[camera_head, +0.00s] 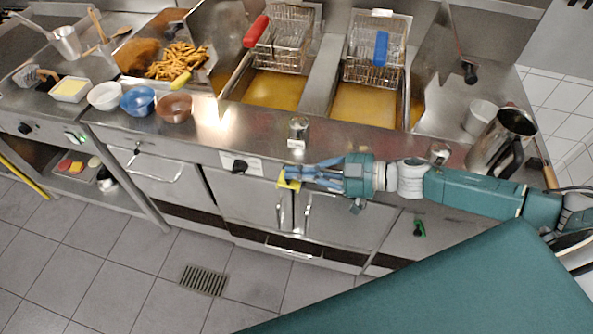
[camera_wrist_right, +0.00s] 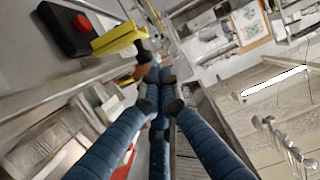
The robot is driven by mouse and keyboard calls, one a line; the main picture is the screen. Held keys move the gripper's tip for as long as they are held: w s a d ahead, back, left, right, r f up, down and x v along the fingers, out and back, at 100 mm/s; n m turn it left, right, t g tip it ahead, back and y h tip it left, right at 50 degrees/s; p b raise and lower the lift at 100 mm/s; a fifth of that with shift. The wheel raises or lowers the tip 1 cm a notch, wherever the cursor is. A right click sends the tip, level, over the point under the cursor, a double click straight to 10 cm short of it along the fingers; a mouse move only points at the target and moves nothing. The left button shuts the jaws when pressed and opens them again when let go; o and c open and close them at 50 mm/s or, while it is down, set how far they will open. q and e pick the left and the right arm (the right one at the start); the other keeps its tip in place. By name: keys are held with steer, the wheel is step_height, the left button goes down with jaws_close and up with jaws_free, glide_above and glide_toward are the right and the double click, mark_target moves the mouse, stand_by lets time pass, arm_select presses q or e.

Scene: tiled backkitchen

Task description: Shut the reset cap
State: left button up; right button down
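The reset cap is a yellow flap (camera_head: 289,183) on the front of the fryer counter. In the right wrist view the yellow cap (camera_wrist_right: 118,39) stands out to one side of a black box with a red button (camera_wrist_right: 82,22), leaving the button uncovered. My right gripper (camera_head: 290,176) reaches in from the right, its blue fingers at the cap. In the wrist view its fingers (camera_wrist_right: 160,88) come together with no clear gap, just below the cap's end. I cannot tell whether they touch it. My left gripper is not in view.
A metal shaker (camera_head: 298,130) stands on the counter edge above the gripper. A steel jug (camera_head: 503,140) and a white cup (camera_head: 480,117) stand at the right. Bowls (camera_head: 137,100) line the left edge. The tiled floor in front has a drain grate (camera_head: 203,280).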

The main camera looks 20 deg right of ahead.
mark_target(294, 186)
steer(key=shift+s+f, duration=0.1)
steer(key=shift+s+a+f+n, duration=0.1)
steer(key=shift+s+a+n, duration=0.05)
steer(key=shift+n, duration=0.15)
steer(key=shift+s+a+f+n, duration=0.15)
steer(key=shift+s+f+n, duration=0.05)
steer(key=shift+n, duration=0.1)
steer(key=shift+s+a+f+n+t+b, duration=0.35)
steer(key=shift+s+f+n+t+b, duration=0.15)
steer(key=shift+f+n, duration=0.3)
step_height(294, 186, down, 11)
steer(key=n+t+b, duration=0.3)
steer(key=n+b, duration=0.6)
steer(key=b, duration=0.2)
steer(key=shift+w+d+f+h+b, duration=0.2)
steer(key=shift+h+b, duration=0.1)
steer(key=shift+h, duration=0.1)
